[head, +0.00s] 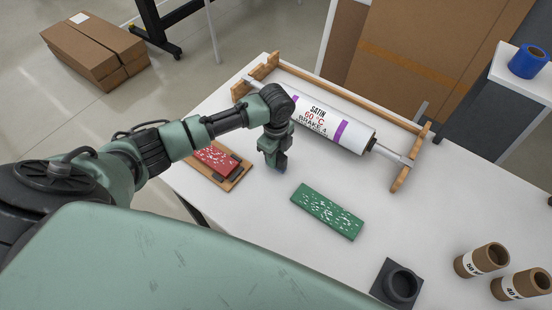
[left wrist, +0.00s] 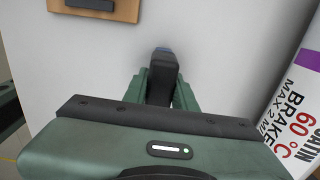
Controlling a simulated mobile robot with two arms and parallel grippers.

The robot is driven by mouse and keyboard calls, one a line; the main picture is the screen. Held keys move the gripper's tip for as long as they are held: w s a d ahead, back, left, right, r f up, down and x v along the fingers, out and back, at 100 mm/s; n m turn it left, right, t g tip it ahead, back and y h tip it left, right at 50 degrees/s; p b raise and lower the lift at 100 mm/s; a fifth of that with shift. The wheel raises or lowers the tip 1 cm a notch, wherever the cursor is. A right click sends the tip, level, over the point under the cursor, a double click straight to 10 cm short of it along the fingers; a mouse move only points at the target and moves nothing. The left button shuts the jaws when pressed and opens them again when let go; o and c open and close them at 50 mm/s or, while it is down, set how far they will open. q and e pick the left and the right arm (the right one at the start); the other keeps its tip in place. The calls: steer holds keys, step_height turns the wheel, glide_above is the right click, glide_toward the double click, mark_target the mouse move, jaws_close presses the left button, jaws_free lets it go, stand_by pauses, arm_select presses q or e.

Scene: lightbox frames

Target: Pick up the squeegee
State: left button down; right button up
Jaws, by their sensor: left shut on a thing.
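My left gripper (head: 273,150) is over the white table, left of the green perforated plate and in front of the large roll. In the left wrist view its fingers (left wrist: 161,92) are shut on a dark upright piece with a blue end, which I take to be the squeegee (left wrist: 162,66). My right gripper is not in view.
A white labelled roll (head: 330,122) lies in a wooden cradle (head: 402,176) behind the gripper. A red plate (head: 214,158) on a wooden board is at left, a green plate (head: 327,211) at right. A black ring holder (head: 399,285) and cardboard tubes (head: 480,260) stand front right.

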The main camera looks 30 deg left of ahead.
arm_select(q)
step_height(320, 180, up, 20)
steer(key=b, duration=0.3)
stand_by(0.3)
steer(key=c, duration=1.7)
jaws_free()
steer(key=shift+c, duration=0.2)
jaws_close()
